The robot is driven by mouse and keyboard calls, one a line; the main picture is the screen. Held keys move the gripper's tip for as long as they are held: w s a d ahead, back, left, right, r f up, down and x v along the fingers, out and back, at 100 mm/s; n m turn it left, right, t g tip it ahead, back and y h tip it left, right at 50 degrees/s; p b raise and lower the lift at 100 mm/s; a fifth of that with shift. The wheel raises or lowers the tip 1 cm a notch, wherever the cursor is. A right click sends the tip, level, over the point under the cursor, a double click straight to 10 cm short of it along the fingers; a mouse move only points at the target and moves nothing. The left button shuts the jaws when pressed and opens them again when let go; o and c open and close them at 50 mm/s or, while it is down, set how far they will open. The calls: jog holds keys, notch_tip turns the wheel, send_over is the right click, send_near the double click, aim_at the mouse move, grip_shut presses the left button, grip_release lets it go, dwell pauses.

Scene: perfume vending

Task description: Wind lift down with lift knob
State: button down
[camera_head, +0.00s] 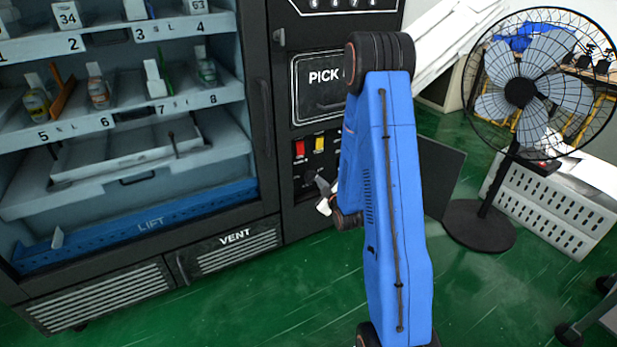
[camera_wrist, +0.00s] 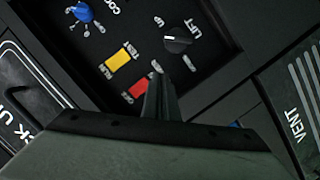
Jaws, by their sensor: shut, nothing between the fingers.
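The lift knob (camera_wrist: 178,40) is a round black dial with a pale pointer mark, beside the words LIFT and UP in the wrist view. My gripper (camera_wrist: 158,78) has its fingers together and empty, with the tips below the knob in the picture; I cannot tell whether they touch the panel. In the head view my gripper (camera_head: 325,197) shows small beside the control panel, partly behind my blue arm, and the knob cannot be made out. The blue lift (camera_head: 110,233), marked LIFT, lies low in the vending cabinet, below the shelves.
A yellow switch (camera_wrist: 118,60), a red switch (camera_wrist: 138,90) and a blue knob (camera_wrist: 82,12) share the panel near the fingers. Shelves (camera_head: 120,110) hold several bottles. A VENT panel (camera_head: 236,240) sits below. A fan (camera_head: 520,92) and a white crate (camera_head: 550,205) stand right.

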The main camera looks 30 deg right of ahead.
aim_at(316, 174)
jog(key=x, duration=0.3)
jog(key=d+f+x, duration=0.1)
jog(key=x, duration=0.6)
jog(key=shift+d+f, duration=0.35)
jog(key=shift+f, duration=0.05)
jog(key=shift+d+f, duration=0.45)
jog(key=shift+f, duration=0.05)
jog(key=shift+d+f, duration=0.35)
jog(key=shift+d, duration=0.15)
jog(key=shift+r, duration=0.1)
